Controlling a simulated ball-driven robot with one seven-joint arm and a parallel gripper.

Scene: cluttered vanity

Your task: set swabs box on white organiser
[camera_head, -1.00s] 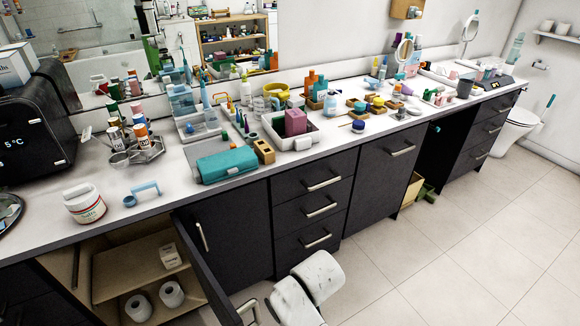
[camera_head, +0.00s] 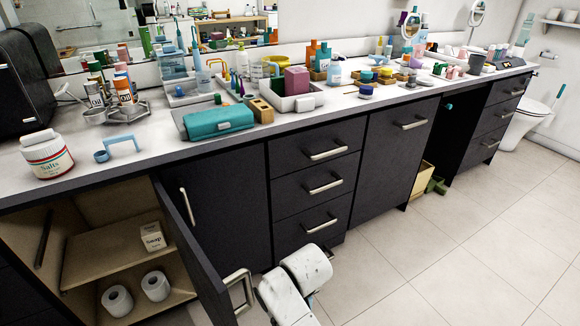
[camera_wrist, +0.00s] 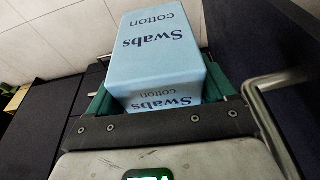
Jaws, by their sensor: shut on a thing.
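A light blue swabs box (camera_wrist: 155,45) with dark "Swabs cotton" lettering fills the upper middle of the wrist view. My gripper (camera_wrist: 160,88) is shut on it, with a green finger at each side of the box. The head view shows my pale arm links low in the middle, but neither the fingers nor the box. A white organiser tray (camera_head: 268,93) stands on the counter, with a purple box (camera_head: 297,81) in it. Another pale organiser (camera_head: 190,97) stands to its left; I cannot tell which one the task means.
An open cabinet door (camera_head: 190,245) juts out near my arm; a metal handle (camera_wrist: 262,95) is close at the right in the wrist view. A teal case (camera_head: 218,122) and wooden block (camera_head: 260,110) stand before the tray. Bare counter (camera_head: 160,142) lies left of the case.

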